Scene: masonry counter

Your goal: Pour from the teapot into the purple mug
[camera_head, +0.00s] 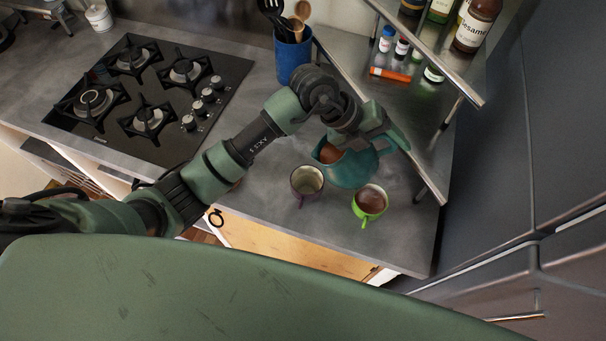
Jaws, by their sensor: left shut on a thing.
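The teal teapot (352,171) is at the right part of the counter, with brown liquid showing in its open top. My left gripper (382,138) is shut on the teapot at its upper right side; the fingers partly hide it. The teapot looks tilted, and I cannot tell whether it touches the counter. The purple mug (306,182) stands upright just left of the teapot, and its inside looks pale and empty. A green mug (369,202) with brown liquid stands to the right, in front of the teapot. My right gripper is not in view.
A gas hob (150,90) is at the left. A blue utensil holder (293,55) stands behind my left arm. A metal shelf (425,84) with bottles and jars is at the back right, close to my gripper. The counter's front edge (318,249) is near the mugs.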

